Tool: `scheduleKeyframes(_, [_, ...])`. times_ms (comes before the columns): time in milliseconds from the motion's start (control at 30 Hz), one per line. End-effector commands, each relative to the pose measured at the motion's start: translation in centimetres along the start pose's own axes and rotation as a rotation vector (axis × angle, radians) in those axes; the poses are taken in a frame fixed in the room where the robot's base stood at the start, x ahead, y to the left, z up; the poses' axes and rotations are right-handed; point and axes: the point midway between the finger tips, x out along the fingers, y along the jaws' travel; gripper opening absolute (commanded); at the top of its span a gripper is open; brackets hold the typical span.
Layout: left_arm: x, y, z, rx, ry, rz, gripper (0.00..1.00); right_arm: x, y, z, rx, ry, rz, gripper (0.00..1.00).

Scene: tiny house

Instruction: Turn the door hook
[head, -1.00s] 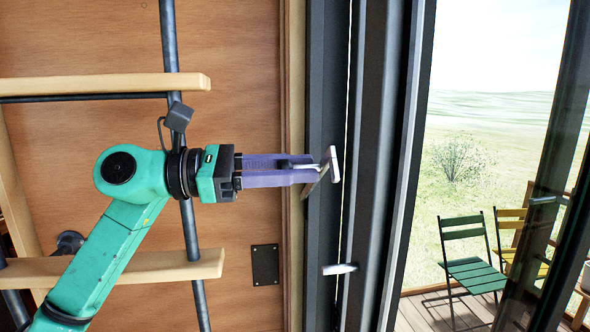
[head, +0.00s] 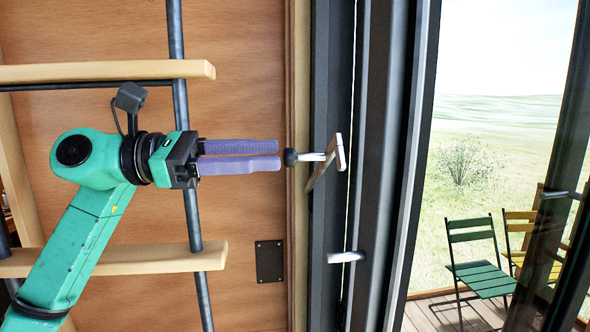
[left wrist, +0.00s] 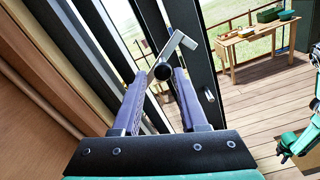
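The door hook (head: 328,162) is a pale metal piece with a bent end and a dark round knob at its left, on the dark door frame. It also shows in the left wrist view (left wrist: 176,50), with the knob just past my fingertips. My left gripper (head: 279,155) has two purple fingers pointing at the knob, a small gap away from it and not touching it. In the left wrist view the fingers stand apart with nothing between them.
A short pale handle (head: 346,257) sits lower on the door frame. Wooden shelves (head: 110,262) on dark poles stand beside my left arm. Past the glass are a green chair (head: 478,262) and a deck. A wooden table (left wrist: 262,38) stands outside.

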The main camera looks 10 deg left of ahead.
Motion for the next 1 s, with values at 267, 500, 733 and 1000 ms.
scheduleKeyframes(267, [-7.4,-0.1,-0.3,0.0,0.0,0.003,0.42,3.0,0.0,0.3,0.0,0.0,0.0,0.5])
scheduleKeyframes(500, [-8.8,0.0,0.0,0.0,0.0,0.0,0.42,3.0,-0.1,0.3,0.0,0.0,0.0,0.5])
scheduleKeyframes(733, [-8.8,0.0,0.0,0.0,0.0,0.0,0.42,3.0,-0.1,0.3,0.0,0.0,0.0,0.5])
scheduleKeyframes(1000, [-8.7,0.0,0.0,0.0,0.0,-0.001,0.42,3.0,-0.2,0.0,0.0,0.005,-0.002,0.5])
